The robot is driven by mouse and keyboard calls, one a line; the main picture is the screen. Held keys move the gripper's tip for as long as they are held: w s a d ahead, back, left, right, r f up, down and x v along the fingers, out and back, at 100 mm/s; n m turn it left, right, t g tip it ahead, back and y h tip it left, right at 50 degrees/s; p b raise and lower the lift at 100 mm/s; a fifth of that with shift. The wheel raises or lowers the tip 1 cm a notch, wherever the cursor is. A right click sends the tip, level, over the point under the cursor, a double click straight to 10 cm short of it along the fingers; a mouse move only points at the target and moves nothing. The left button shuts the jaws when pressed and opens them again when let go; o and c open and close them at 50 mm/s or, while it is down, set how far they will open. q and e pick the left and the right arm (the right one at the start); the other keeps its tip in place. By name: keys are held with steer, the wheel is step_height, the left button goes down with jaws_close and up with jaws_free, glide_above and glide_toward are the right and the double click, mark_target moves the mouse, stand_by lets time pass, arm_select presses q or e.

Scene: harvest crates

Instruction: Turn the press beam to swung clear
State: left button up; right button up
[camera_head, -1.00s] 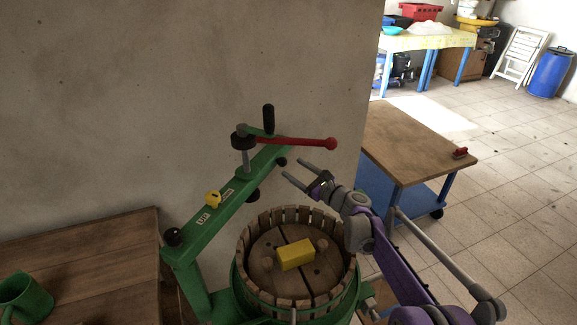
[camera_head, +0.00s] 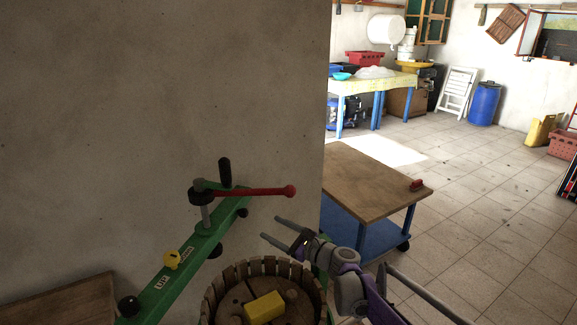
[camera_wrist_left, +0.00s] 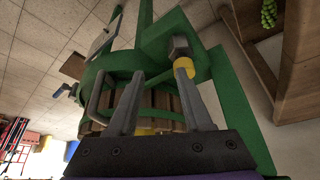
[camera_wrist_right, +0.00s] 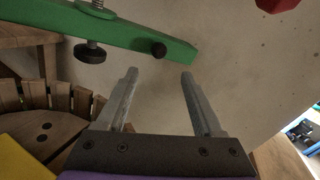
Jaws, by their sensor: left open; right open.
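The green press beam (camera_head: 195,255) runs from lower left to upper right in the head view. My right gripper (camera_head: 270,229) is open and empty, just right of the beam's free end. In the right wrist view, the beam (camera_wrist_right: 110,28) ends just beyond the open fingertips (camera_wrist_right: 160,75). My left gripper (camera_wrist_left: 160,69) is open, near the green press frame (camera_wrist_left: 240,110).
A wooden-topped blue cart (camera_head: 365,180) stands right of the press. A plain wall is behind the beam. A wooden table (camera_head: 65,303) is at lower left. Open tiled floor lies to the right.

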steer(key=s+d+r+n+g+h+p, duration=0.1)
steer(key=s+d+n+h+p, duration=0.2)
steer(key=s, duration=0.4)
steer(key=s+d+r+n+g+h, duration=0.1)
steer(key=s+d+n+g, duration=0.1)
steer(key=s+n, duration=0.4)
steer(key=s+d+r+n+g+h+p, duration=0.1)
steer(key=s+d+n+h+p, duration=0.15)
steer(key=s, duration=0.55)
steer(key=s+d+f+n+h+p, duration=0.1)
steer(key=s+d+f+n+h, duration=0.1)
steer(key=s+d, duration=0.3)
steer(key=s+d+f+n+h+p, duration=0.1)
steer(key=s+d+f+n+h, duration=0.1)
steer(key=s+d+n, duration=0.3)
steer(key=s+d+f+n+g+h+p, duration=0.1)
steer(key=s+d+f+n+h, duration=0.1)
steer(key=s+d, duration=0.4)
steer(key=s+n+h, duration=0.1)
steer(key=s+h, duration=0.1)
steer(key=s, duration=0.2)
steer(key=shift+s+d, duration=0.15)
steer(key=shift+s, duration=0.15)
